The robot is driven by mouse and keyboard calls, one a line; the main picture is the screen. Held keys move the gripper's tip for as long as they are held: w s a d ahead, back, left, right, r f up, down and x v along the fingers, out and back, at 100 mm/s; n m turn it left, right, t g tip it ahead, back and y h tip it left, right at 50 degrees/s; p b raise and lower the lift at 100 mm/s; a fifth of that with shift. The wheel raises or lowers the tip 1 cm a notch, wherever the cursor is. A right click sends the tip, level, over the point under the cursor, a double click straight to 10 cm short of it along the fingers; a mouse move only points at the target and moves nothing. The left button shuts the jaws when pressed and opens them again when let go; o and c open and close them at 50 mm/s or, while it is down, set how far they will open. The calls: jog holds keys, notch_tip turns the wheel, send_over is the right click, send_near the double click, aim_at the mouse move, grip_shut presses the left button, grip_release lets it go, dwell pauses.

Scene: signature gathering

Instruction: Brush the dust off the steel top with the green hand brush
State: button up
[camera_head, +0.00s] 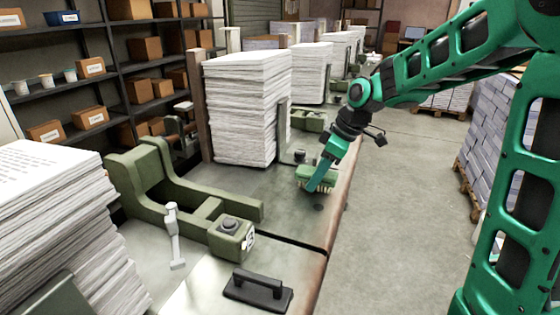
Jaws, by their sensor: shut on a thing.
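The steel top (200,278) runs from the foreground away along a row of paper stacks, its right edge brownish. Grey smudges and a dark spot show on its surface. The green hand brush (311,178) is at the top's right edge, by the tall paper stack, with pale bristles facing down. My gripper (322,172) comes down from the upper right and is shut on the brush. The fingers partly cover the brush. I cannot tell whether the bristles touch the top.
A green machine frame (153,180) and a tall paper stack (240,108) stand left of the brush. A black handled block (258,290) and a pale lever (175,238) are nearer. Another paper stack (62,215) fills the left foreground. Open floor (395,220) lies right.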

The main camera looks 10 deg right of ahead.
aim_at(311, 171)
jog(key=r, duration=0.4)
jog(key=shift+a, duration=0.4)
jog(key=shift+r, duration=1.7)
